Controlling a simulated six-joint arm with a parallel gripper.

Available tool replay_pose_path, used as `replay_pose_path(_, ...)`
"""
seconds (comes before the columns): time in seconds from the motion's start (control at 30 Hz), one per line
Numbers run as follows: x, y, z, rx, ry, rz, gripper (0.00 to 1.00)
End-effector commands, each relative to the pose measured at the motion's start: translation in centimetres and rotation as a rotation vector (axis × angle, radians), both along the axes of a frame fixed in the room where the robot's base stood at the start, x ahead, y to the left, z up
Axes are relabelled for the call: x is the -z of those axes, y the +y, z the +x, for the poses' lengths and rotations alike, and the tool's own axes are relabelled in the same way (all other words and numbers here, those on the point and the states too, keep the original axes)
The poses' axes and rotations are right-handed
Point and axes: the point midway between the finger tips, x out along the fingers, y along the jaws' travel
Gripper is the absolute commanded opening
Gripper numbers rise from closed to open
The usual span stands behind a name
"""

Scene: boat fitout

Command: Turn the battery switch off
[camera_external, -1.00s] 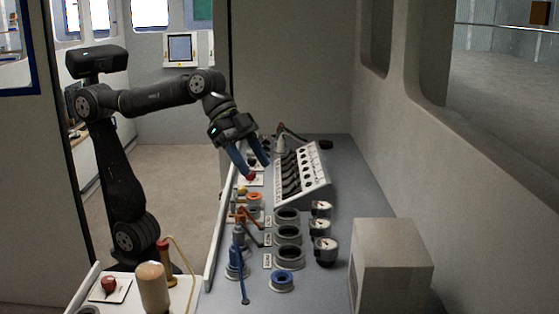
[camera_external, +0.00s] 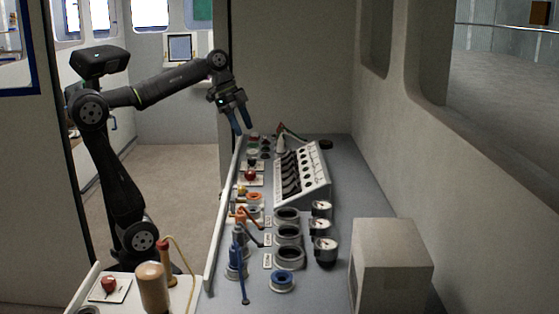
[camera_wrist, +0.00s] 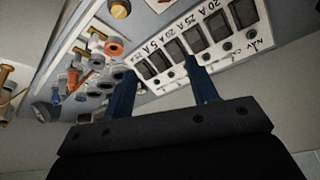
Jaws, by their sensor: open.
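A red knob (camera_external: 249,175) sits on a white plate on the left side of the console. A second red knob (camera_external: 109,283) sits on a white plate on the near-left panel. No label is readable on either, so I cannot tell which one is the battery switch. My gripper (camera_external: 243,130) is open and empty, raised above the far end of the console, clear of both knobs. In the wrist view its two blue fingers (camera_wrist: 161,70) stand apart in front of the switch panel (camera_wrist: 227,47). Neither red knob is clearly seen in the wrist view.
A sloped breaker panel (camera_external: 318,180) stands right of the first red knob. Orange-handled valves (camera_external: 241,214), dark round rings (camera_external: 287,234), gauges (camera_external: 325,249) and a blue lever (camera_external: 241,275) crowd the nearer console. A grey box (camera_external: 390,265) stands at right. The air around my gripper is free.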

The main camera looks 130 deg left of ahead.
Motion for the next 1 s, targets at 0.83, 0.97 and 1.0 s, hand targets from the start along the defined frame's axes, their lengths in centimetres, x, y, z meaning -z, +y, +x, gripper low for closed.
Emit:
replay_pose_path(0.83,6.9,1.3,-4.3,-0.026,0.015,-0.038,0.53)
replay_pose_path(0.97,9.5,1.7,-3.3,-0.026,0.015,-0.038,0.53)
replay_pose_path(1.0,10.4,1.8,-2.9,-0.026,0.015,-0.038,0.53)
